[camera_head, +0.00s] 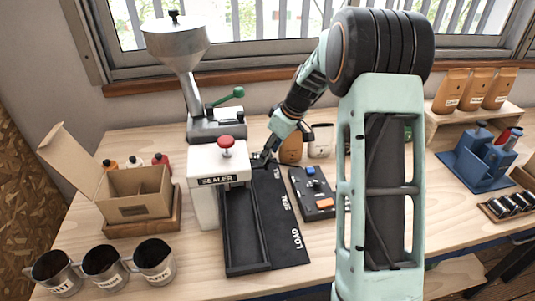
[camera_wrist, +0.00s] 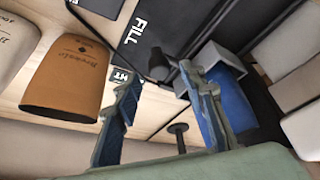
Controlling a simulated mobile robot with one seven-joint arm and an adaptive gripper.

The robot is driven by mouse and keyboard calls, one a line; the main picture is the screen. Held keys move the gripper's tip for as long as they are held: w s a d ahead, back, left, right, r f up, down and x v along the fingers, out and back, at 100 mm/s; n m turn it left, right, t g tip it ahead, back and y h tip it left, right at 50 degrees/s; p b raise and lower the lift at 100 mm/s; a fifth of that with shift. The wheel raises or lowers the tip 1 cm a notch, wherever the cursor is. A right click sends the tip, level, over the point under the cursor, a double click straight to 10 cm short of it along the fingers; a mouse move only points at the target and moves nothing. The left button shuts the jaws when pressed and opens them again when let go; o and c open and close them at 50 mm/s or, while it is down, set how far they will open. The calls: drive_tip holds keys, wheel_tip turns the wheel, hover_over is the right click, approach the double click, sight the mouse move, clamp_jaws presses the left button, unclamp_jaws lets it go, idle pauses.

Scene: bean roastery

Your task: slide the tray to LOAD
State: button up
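The long black tray (camera_head: 243,235) lies along the left side of a dark strip (camera_head: 283,225) marked FILL, SEAL and LOAD. Its near end reaches the strip's front edge, beside the word LOAD; its far part runs to the white sealer (camera_head: 205,197) and is partly hidden. My gripper (camera_head: 264,158) is low at the far end of the strip, just right of the sealer. In the wrist view, its blue fingers (camera_wrist: 160,75) stand apart beside the word FILL. A dark knob-like piece (camera_wrist: 158,66) shows between the fingertips; I cannot tell whether it belongs to the tray.
A black pad with blue and orange parts (camera_head: 312,190) lies right of the strip. Several metal cups (camera_head: 104,268) stand front left, below an open cardboard box (camera_head: 135,193). A hopper machine (camera_head: 180,50) stands behind the sealer. A brown bag (camera_wrist: 65,75) and white containers stand near my gripper.

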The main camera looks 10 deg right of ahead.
drive_tip(key=shift+x, duration=1.3)
clamp_jaws()
